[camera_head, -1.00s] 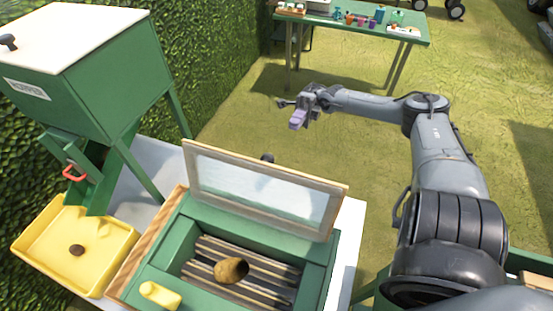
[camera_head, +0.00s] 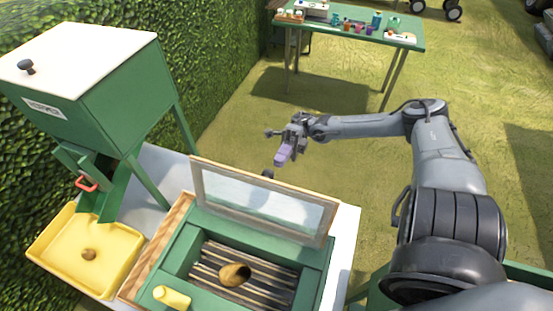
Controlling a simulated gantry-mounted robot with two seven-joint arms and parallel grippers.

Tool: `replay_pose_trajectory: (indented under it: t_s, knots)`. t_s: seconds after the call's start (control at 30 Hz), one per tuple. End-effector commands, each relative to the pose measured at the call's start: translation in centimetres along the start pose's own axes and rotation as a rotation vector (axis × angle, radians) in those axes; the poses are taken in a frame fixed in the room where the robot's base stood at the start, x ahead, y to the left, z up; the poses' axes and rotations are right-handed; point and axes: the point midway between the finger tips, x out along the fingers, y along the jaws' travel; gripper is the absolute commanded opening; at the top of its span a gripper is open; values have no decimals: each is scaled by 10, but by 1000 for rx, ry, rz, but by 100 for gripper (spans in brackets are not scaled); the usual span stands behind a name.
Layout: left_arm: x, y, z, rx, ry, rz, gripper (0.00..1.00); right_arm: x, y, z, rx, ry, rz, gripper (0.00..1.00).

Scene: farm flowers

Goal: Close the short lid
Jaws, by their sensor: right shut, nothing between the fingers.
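A green box (camera_head: 185,250) with a slatted floor stands on the white table. Its short lid (camera_head: 262,203), a wood-framed glass panel, is raised nearly upright along the far side. A brown pot-like object (camera_head: 235,274) lies on the slats inside. My right gripper (camera_head: 283,156) is beyond the raised lid, over the grass in the picture, apart from the lid. It is shut and empty, with its purple fingertips pointing down and to the left. My left gripper is not in view.
A green hopper (camera_head: 95,95) with a white top stands at left. Below it is a yellow tray (camera_head: 62,270) holding a small brown lump (camera_head: 88,255). A yellow object (camera_head: 171,297) sits on the box's near edge. A green table (camera_head: 350,35) with small items stands far back.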

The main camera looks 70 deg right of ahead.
Motion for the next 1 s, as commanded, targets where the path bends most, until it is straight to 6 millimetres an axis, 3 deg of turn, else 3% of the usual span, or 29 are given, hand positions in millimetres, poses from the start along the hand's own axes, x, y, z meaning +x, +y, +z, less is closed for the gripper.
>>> replay_pose_trajectory:
  t_s: [0.1,0.33,0.8,1.0]
  knots:
    - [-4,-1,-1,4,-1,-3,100,17,1,0,1,2,-1,0]
    - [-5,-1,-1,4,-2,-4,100,32,0,0,0,1,-1,0]
    - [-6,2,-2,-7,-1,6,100,35,0,0,0,-1,-2,0]
    - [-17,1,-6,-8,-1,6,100,35,7,-2,-4,-16,-28,0]
